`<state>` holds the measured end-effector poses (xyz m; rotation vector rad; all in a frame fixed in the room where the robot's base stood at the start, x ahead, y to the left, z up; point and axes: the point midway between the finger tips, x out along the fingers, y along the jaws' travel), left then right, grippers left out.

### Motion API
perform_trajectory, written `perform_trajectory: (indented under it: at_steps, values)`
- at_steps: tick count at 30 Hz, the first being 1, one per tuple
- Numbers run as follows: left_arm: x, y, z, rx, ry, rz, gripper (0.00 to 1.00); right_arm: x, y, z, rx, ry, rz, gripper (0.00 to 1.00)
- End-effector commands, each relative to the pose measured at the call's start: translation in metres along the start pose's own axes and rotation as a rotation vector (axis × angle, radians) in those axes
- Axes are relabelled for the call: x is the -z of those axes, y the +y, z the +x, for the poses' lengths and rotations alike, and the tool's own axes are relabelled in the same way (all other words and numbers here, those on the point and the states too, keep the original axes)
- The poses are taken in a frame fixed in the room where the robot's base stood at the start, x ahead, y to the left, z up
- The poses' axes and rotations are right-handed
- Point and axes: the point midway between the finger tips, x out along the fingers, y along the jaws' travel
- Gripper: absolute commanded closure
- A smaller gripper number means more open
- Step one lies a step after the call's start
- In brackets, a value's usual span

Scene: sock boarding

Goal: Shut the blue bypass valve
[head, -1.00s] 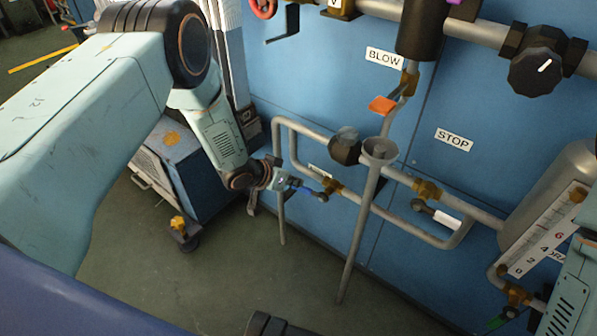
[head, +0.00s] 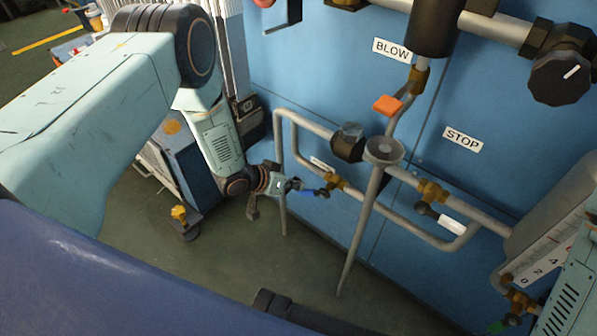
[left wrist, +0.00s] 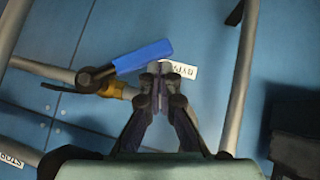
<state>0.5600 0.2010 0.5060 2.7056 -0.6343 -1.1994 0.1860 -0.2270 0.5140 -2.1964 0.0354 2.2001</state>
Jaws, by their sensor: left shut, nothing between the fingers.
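The blue valve lever (head: 316,192) sits on a brass valve body (head: 335,181) on the lower bypass pipe. In the left wrist view the blue lever (left wrist: 143,57) points up and right from its pivot, at an angle to the pipe. My left gripper (head: 298,186) is at the lever's free end. In the left wrist view its fingertips (left wrist: 160,70) are shut and empty, just below the lever's end; I cannot tell whether they touch it. A white label (left wrist: 182,69), partly hidden, lies behind the fingertips. My right gripper is not in view.
Close by are a grey funnel-topped drain pipe (head: 383,152), an orange handle (head: 388,105) and a white-handled valve (head: 452,226). A black knob (head: 560,75) and a gauge tank (head: 560,215) are at the right. A blue cabinet (head: 190,180) stands left of the pipes. Open floor lies below.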

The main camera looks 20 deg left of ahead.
Motion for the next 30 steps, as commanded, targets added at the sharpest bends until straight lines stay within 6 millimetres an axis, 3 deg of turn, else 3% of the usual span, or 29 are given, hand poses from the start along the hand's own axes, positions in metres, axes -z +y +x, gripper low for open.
perform_trajectory:
  at_steps: [18,30]
  values:
    - [-0.034,0.008,0.036,-0.001,-0.002,0.001,1.00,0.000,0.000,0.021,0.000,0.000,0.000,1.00]
    - [-0.046,0.020,0.049,-0.023,0.001,-0.023,1.00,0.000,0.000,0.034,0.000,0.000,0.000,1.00]
